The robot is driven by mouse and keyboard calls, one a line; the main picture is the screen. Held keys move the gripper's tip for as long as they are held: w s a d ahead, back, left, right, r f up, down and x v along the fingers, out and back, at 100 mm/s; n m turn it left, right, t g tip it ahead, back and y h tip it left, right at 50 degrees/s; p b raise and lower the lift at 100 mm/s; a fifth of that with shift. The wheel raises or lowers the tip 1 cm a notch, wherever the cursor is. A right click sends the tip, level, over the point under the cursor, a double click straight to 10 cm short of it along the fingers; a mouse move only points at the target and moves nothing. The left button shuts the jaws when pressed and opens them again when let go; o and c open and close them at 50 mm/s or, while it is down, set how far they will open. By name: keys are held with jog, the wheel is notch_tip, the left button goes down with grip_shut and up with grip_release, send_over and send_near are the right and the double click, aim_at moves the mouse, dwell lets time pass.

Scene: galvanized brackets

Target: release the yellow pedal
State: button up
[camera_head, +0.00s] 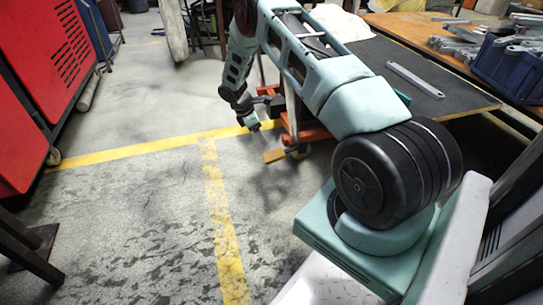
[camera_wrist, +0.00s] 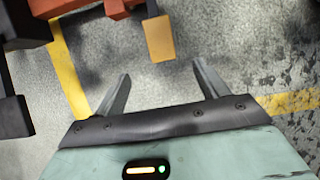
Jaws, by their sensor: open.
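The yellow pedal (camera_head: 274,156) is a small flat block low above the floor, at the foot of a red-orange wheeled frame (camera_head: 313,132). In the wrist view, the pedal (camera_wrist: 160,40) hangs from a short dark stem on the red frame (camera_wrist: 70,5). My gripper (camera_wrist: 163,80) is open, with nothing between its two grey fingers. The pedal lies ahead of the fingertips, roughly in line with the gap and not between them. In the head view, my gripper (camera_head: 256,130) is just above and left of the pedal. I cannot tell the exact distance.
A black-topped table (camera_head: 385,75) with a flat metal bar (camera_head: 415,79) stands right of my arm. A blue crate (camera_head: 505,68) of brackets is beyond it. Red cabinets (camera_head: 60,60) line the left. The floor (camera_head: 140,205) with yellow lines is open left of the pedal.

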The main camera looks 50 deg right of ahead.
aim_at(273, 155)
jog(key=b+x, duration=0.6)
jog(key=x, duration=0.7)
jog(key=shift+f, duration=0.1)
jog(key=shift+c, duration=0.3)
jog(key=c, duration=1.3)
jog(key=shift+c, duration=0.2)
jog(key=o, duration=1.4)
jog(key=shift+a, duration=0.1)
jog(key=p+v, duration=0.9)
jog(key=v, duration=0.8)
jog(key=shift+r, duration=0.25)
